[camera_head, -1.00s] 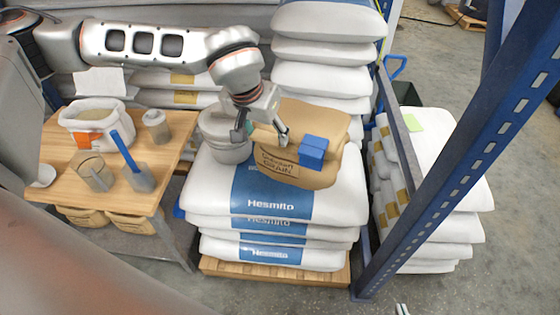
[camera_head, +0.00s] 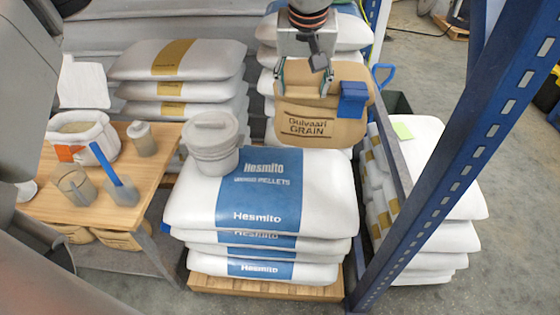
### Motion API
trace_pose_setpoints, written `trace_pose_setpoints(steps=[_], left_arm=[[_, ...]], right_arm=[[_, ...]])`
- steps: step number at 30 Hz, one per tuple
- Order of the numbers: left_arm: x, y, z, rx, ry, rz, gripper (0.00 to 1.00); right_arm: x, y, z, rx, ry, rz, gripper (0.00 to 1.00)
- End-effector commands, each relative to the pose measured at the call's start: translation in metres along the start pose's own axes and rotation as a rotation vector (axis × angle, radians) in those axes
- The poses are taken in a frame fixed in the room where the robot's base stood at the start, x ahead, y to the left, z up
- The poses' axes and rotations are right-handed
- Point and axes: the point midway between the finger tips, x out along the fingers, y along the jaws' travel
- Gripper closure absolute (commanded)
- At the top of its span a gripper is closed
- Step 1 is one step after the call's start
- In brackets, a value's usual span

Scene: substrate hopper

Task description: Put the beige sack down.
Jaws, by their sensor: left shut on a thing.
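The beige sack (camera_head: 322,112), printed with "Guivaari GRAIN", hangs upright in front of the white sacks at the back. A blue block-like piece (camera_head: 353,98) sits on its right side. My left gripper (camera_head: 306,78) comes down from above and is shut on the sack's top edge. The sack's bottom is level in the picture with the back edge of the Hesmito sack stack (camera_head: 330,190); I cannot tell how high above the stack it is. My right gripper is not in view.
A grey lidded bucket (camera_head: 213,145) stands on the Hesmito stack's back left corner. The rest of its top is clear. A blue rack post (camera_head: 455,150) rises at the right. A wooden table (camera_head: 150,190) with containers is at the left.

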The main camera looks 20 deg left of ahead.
Motion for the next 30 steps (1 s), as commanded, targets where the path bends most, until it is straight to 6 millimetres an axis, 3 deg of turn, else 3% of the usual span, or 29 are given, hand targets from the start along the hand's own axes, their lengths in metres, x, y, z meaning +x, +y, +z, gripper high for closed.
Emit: trace_pose_setpoints(steps=[15, 21, 30], left_arm=[[0.103, 0.0, 0.041, 0.002, -0.001, 0.003, 1.0], [0.127, 0.0, 0.05, 0.001, 0.003, 0.004, 1.0], [0.144, 0.0, 0.057, 0.001, 0.002, 0.004, 1.0]], right_arm=[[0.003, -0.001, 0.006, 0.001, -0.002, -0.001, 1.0], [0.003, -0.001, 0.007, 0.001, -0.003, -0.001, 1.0], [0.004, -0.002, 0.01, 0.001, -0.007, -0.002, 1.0]])
